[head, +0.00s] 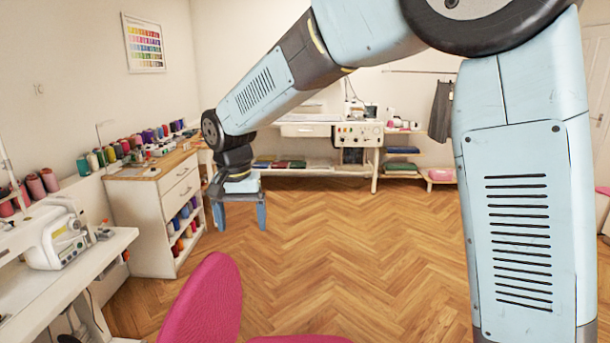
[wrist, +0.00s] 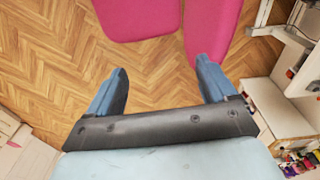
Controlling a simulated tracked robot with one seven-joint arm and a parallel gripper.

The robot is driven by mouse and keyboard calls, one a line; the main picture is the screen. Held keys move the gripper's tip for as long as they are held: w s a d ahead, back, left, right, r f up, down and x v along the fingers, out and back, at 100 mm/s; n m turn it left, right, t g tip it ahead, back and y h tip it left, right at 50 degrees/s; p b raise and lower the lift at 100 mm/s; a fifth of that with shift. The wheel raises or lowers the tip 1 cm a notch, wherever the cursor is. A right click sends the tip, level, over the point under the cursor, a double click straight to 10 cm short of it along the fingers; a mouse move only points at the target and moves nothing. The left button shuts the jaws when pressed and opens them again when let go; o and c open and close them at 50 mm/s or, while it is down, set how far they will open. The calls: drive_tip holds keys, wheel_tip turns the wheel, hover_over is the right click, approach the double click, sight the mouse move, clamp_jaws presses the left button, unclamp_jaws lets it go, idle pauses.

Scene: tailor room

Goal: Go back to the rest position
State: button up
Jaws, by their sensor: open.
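My gripper (head: 240,215) hangs from the end of my raised arm, left of centre in the head view, with its fingers pointing down. Its two blue fingers are spread apart with nothing between them. In the wrist view my gripper (wrist: 160,82) is also open and empty, with wooden floor and part of a pink chair beyond it. It touches nothing that I can see.
A pink chair (head: 203,300) stands at the front. A white sewing machine (head: 52,235) sits on a table at left. A drawer cabinet (head: 155,215) with thread spools stands behind it. A workbench (head: 305,130) lines the back wall. The herringbone floor (head: 350,240) is clear.

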drive_tip(key=s+d+r+t, duration=0.1)
drive_tip(key=s+d+r, duration=0.15)
drive_tip(key=d, duration=0.55)
drive_tip(key=s+d+r, duration=0.1)
drive_tip(key=d+r, duration=0.2)
drive_tip(key=d, duration=0.5)
drive_tip(key=s+d+r+t, duration=0.1)
drive_tip(key=d+r, duration=0.2)
drive_tip(key=d, duration=0.5)
drive_tip(key=s+d+f+t, duration=0.1)
drive_tip(key=s+d+t, duration=0.1)
drive_tip(key=s+d, duration=1.1)
drive_tip(key=shift+s+d+f+t, duration=0.15)
drive_tip(key=shift+d+f+t, duration=0.15)
drive_tip(key=shift+t, duration=0.1)
drive_tip(key=shift+c, duration=0.2)
